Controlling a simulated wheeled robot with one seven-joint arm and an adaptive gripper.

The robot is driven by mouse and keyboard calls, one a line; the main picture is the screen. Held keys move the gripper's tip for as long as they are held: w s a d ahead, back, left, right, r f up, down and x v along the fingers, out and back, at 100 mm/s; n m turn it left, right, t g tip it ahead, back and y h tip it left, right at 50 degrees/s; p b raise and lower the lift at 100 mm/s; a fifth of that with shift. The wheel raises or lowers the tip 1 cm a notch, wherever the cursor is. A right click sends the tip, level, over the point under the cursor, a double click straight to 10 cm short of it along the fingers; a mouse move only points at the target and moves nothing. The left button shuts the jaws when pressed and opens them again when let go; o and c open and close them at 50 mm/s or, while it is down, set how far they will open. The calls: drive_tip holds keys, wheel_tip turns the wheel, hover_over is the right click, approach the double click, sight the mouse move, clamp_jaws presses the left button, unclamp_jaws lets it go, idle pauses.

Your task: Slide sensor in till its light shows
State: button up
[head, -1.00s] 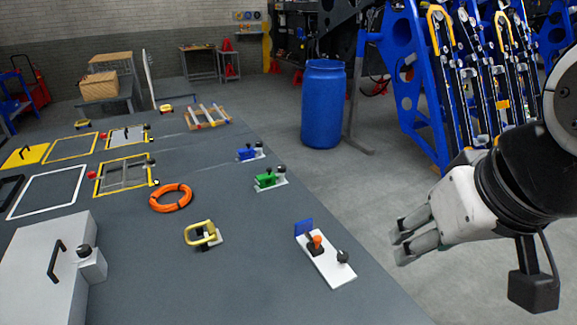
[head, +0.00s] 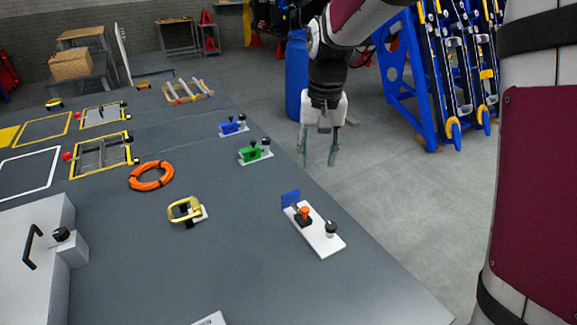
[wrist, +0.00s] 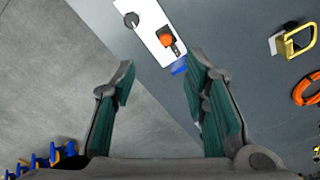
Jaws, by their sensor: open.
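A white base plate (head: 322,240) lies on the grey table near its right edge. On it sits a small dark sensor with an orange top (head: 304,214); the orange top also shows in the wrist view (wrist: 166,40). A blue upright plate (head: 291,198) stands at the far end of the base, close to the sensor. A black dome (head: 331,227) stands at the near end, with no lit colour visible. My gripper (head: 318,160) is open and empty, pointing down beyond the table's right edge, farther back than the base. In the wrist view my fingers (wrist: 163,65) are apart, with the blue plate near the right fingertip.
Green (head: 254,153) and blue (head: 233,126) fixtures stand farther back along the right edge. A yellow handle (head: 186,210), an orange ring (head: 151,176) and a white box (head: 30,265) lie to the left. A blue barrel (head: 297,75) stands behind my gripper. Table around the white base is clear.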

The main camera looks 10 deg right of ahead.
approach(305, 208)
drive_tip(key=shift+g, duration=0.4)
drive_tip(key=f, duration=0.5)
drive_tip(key=f+p, duration=0.1)
drive_tip(key=f, duration=0.2)
drive_tip(key=shift+w+a+f, duration=0.1)
drive_tip(key=shift+w+f, duration=0.2)
clamp_jaws()
